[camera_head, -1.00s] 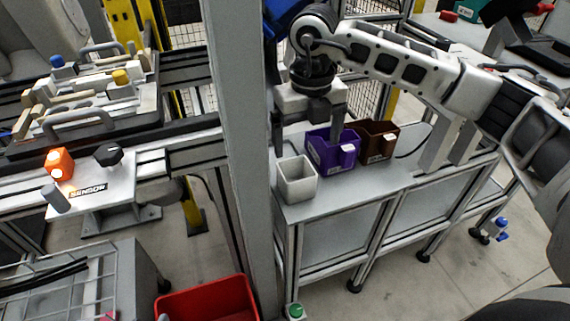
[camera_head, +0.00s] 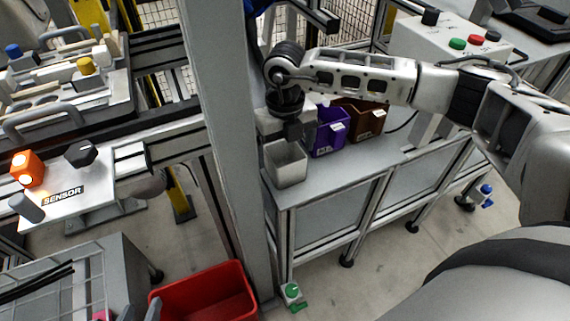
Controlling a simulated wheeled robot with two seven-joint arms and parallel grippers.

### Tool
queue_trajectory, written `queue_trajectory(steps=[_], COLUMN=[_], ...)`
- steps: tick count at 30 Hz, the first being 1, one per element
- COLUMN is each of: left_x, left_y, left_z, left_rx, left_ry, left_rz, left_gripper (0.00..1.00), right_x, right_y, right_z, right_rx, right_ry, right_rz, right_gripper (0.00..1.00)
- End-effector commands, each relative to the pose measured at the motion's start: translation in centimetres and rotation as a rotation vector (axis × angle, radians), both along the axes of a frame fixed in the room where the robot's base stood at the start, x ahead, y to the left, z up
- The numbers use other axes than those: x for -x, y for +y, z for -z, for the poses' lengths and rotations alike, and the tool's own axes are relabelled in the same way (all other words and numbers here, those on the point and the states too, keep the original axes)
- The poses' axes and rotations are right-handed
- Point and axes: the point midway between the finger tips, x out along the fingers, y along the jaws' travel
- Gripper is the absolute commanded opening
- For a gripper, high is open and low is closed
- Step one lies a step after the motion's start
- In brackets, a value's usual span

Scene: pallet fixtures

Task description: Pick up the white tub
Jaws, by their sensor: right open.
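The white tub (camera_head: 288,172) is a small, open, square container. It stands upright at the near left corner of the grey table, beside the grey post. My right gripper (camera_head: 289,138) comes in from the right and hangs pointing down at the tub's far rim. It is open. One dark finger shows over the tub's opening; the other finger is mostly hidden, and I cannot tell whether either touches the tub. My left gripper is not in view.
A purple bin (camera_head: 330,134) and a brown bin (camera_head: 364,122) stand just right of the tub on the grey table (camera_head: 345,170). A grey post (camera_head: 238,150) rises close on the left. A red crate (camera_head: 207,296) is on the floor below.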

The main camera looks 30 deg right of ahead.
Motion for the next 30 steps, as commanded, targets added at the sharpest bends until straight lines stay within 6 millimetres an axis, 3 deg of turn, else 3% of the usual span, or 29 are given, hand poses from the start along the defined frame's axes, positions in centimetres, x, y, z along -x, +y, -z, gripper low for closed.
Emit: queue_trajectory(steps=[10, 19, 20, 24, 25, 30], left_x=[-0.3, -0.3, -0.3, -0.3, -0.3, -0.3], left_y=[0.0, -0.1, -0.1, -0.1, -0.1, 0.0], left_z=[-0.2, -0.5, -0.5, -0.4, -0.4, -0.3], left_rx=[0.002, 0.003, 0.002, 0.002, 0.002, 0.001], left_ry=[-0.012, -0.017, -0.016, -0.016, -0.016, -0.013], left_rz=[0.000, 0.001, 0.001, 0.001, 0.001, 0.000], left_gripper=[0.36, 0.36, 0.36, 0.36, 0.36, 0.36], right_x=[0.1, 0.0, 0.0, 0.0, 0.0, 0.0], right_y=[0.1, 0.0, 0.0, 0.0, 0.0, 0.0], right_z=[4.7, 5.2, 5.2, 5.2, 5.2, 5.2], right_rx=[0.000, -0.001, -0.001, -0.001, -0.001, -0.001], right_ry=[0.004, 0.001, 0.001, 0.001, 0.001, 0.001], right_rz=[0.000, -0.001, -0.001, -0.001, -0.001, -0.001], right_gripper=[0.93, 0.93, 0.87, 0.48, 0.44, 0.44])
